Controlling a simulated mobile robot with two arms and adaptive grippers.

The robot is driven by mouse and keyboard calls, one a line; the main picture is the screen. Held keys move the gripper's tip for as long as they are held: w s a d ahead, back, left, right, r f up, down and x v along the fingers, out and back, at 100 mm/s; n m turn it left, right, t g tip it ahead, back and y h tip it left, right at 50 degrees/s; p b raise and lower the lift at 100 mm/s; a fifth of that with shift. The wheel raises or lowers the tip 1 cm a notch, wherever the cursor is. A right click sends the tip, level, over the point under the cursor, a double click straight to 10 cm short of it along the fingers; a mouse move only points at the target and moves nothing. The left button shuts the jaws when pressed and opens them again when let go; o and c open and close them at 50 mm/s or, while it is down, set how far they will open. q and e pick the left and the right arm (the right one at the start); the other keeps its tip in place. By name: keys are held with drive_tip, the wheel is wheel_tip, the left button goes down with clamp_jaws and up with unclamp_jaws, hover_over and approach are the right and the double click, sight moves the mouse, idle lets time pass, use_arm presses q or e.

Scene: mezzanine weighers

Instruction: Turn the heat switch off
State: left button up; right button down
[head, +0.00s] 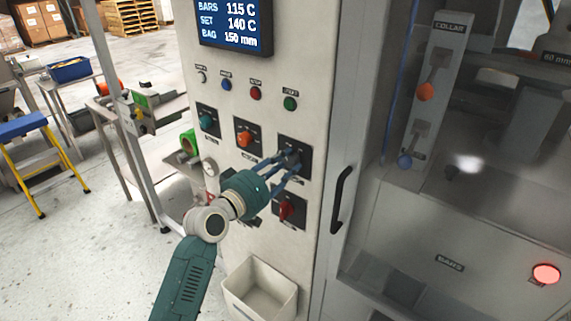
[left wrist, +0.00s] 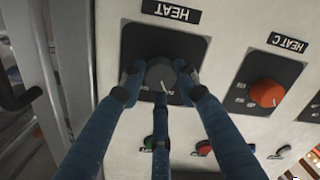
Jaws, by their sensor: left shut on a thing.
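The heat switch is a dark grey rotary knob (left wrist: 160,74) on a black plate, under a HEAT label (left wrist: 171,12) that reads upside down in the left wrist view. A pale mark on the knob points toward the bottom of that view. In the head view the knob (head: 291,157) is on the pale control panel (head: 308,65), partly covered by my fingers. My left gripper (head: 286,165) is shut on it, with blue fingers around its sides. The small position letters by the knob are too blurred to read. My right gripper is not in view.
An orange knob (head: 244,138) and a teal knob (head: 206,122) sit left of the heat switch, a red switch (head: 286,210) below. A row of buttons and a display (head: 235,22) are above. A black door handle (head: 342,200) stands right. A white bin (head: 260,292) is below.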

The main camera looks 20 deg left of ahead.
use_arm(q)
drive_tip(key=o, duration=1.2)
drive_tip(key=shift+a+r, duration=0.15)
drive_tip(key=shift+r, duration=0.1)
drive_tip(key=shift+c, duration=0.2)
drive_tip(key=shift+f, duration=0.15)
drive_tip(key=v, duration=1.2)
